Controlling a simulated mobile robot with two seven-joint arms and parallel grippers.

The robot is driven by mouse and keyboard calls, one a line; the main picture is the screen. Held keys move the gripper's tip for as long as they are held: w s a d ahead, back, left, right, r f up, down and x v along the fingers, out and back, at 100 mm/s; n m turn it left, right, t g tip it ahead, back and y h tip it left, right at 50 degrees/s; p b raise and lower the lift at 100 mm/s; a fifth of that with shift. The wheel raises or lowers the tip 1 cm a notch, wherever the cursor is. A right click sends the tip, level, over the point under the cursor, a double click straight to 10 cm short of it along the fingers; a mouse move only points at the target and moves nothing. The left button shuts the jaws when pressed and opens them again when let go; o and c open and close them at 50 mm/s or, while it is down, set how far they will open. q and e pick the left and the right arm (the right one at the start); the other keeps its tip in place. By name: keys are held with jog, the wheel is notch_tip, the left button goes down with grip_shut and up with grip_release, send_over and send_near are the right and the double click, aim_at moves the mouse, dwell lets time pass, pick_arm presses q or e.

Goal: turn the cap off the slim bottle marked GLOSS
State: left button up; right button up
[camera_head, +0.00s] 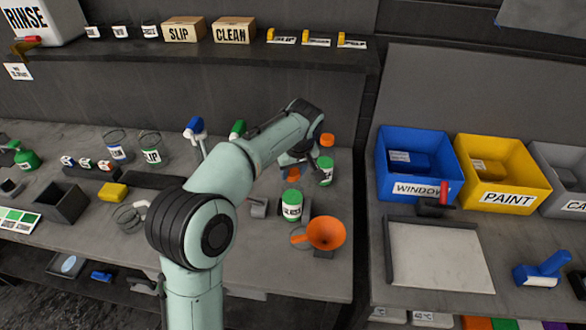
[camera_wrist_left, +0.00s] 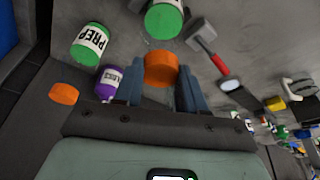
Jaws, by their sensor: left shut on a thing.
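My left gripper (camera_wrist_left: 160,88) has its two blue-grey fingers on either side of an orange cap (camera_wrist_left: 160,68) and is shut on it. In the head view, the left gripper (camera_head: 292,162) is above the bench, with the orange cap (camera_head: 293,174) just under it. Whatever is below the cap is hidden, so I cannot read a GLOSS mark there or tell whether the cap sits on a bottle. A slim purple bottle (camera_wrist_left: 108,84) with a partly readable white label stands beside the left finger in the wrist view. My right gripper is not in view.
A green-capped PREP bottle (camera_wrist_left: 90,45) and another orange cap (camera_wrist_left: 63,93) are close by. A second green-capped bottle (camera_head: 291,205) stands before the gripper, near an orange funnel (camera_head: 326,232). The blue bin (camera_head: 420,190) is to the right.

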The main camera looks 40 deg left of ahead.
aim_at(293, 172)
pick_arm(q)
jog(key=shift+n+g, duration=0.3)
jog(key=shift+n, duration=0.8)
jog(key=shift+s+r+p, duration=0.1)
jog(key=shift+r+p, duration=0.3)
jog(key=shift+r, duration=0.55)
jog(key=shift+r+p, duration=1)
jog(key=shift+r, duration=0.6)
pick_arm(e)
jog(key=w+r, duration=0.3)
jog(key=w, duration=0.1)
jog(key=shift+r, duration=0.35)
pick_arm(q)
jog(key=shift+f, duration=0.1)
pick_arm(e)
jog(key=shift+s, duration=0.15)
